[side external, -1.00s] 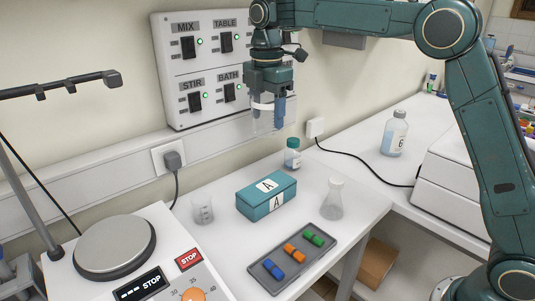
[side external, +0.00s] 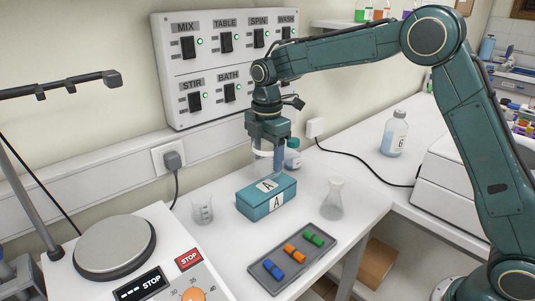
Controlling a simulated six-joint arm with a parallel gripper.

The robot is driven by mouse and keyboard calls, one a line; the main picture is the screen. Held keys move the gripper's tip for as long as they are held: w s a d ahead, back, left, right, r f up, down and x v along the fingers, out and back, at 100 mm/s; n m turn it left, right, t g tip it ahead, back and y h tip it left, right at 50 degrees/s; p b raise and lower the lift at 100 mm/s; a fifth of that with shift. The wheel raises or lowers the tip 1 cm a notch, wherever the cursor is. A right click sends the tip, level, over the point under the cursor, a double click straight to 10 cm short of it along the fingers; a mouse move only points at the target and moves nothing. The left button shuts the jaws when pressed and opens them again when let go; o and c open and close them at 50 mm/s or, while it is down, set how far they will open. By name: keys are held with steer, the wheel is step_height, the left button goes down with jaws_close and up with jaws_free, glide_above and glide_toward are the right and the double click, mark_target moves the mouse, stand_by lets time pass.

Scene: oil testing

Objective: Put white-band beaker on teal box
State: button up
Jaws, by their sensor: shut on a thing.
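The teal box (side external: 258,207), with white "A" labels, sits on the white bench. My gripper (side external: 266,158) is above the box's back edge and shut on the white-band beaker (side external: 262,165). The beaker is clear glass, upright, and its white band shows between the jaws. Its base is close to the top of the box; I cannot tell whether it touches. The fingers hide part of the beaker.
A small clear beaker (side external: 202,210) stands left of the box and a flask (side external: 333,198) right. A teal-capped bottle (side external: 292,154) is close behind my gripper. A grey tray (side external: 262,284) with coloured pieces lies in front. A hotplate (side external: 115,246) is at left.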

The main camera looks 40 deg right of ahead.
mark_target(267, 167)
steer(key=shift+f, duration=1.9)
steer(key=shift+f, duration=0.1)
steer(key=o, duration=1)
step_height(267, 167, up, 12)
